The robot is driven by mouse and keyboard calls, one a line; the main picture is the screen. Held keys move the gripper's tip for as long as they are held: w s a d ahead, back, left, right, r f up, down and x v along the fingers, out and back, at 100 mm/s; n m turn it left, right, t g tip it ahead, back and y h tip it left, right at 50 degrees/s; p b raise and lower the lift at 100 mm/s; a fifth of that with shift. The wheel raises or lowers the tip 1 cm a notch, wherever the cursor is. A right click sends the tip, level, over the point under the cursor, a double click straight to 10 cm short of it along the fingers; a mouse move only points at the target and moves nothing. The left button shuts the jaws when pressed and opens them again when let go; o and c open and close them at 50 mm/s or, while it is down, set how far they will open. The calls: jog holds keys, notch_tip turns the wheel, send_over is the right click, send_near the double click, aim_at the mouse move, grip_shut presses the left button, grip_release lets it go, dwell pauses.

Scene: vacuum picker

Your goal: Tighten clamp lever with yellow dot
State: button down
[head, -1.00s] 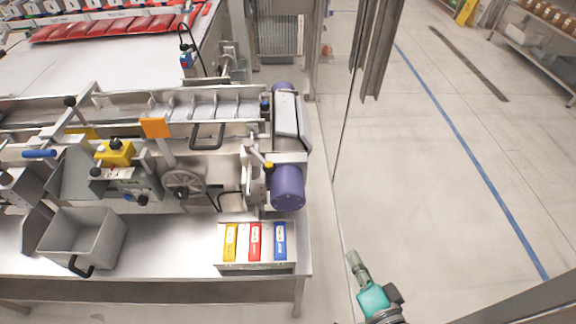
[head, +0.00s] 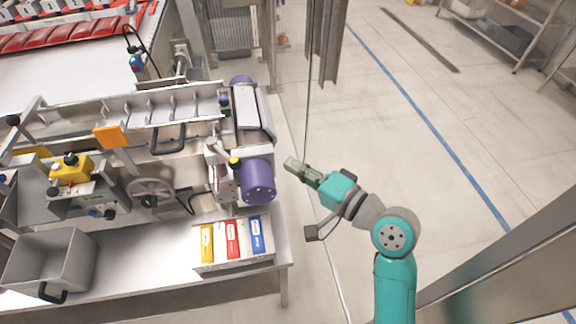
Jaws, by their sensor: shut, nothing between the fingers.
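A clamp lever with a yellow dot (head: 233,161) stands at the right end of the conveyor machine, just left of the purple motor (head: 257,181). The lever's light metal arm runs up and left from the dot. My gripper (head: 291,164) is at the right of the motor, apart from it, with its fingers together and pointing left toward the machine. Nothing shows between the fingers. The clear panel edge runs close beside my gripper.
A holder with yellow, red and blue boxes (head: 232,240) sits on the table's front right. A grey bin (head: 48,262) stands at front left. A handwheel (head: 150,194) and a yellow switch box (head: 72,168) are on the machine. Open floor lies to the right.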

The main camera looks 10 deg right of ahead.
aim_at(224, 154)
jog(key=w+a, duration=0.1)
jog(key=a, duration=0.1)
jog(key=w+a, duration=0.2)
jog(key=w+a+f, duration=0.1)
jog(key=w+a, duration=0.1)
jog(key=a, duration=0.1)
jog(key=shift+w, duration=0.2)
jog(key=shift+s+a+f, duration=0.1)
jog(key=shift+s+a, duration=0.2)
jog(key=shift+a, duration=0.4)
jog(key=shift+a, duration=0.15)
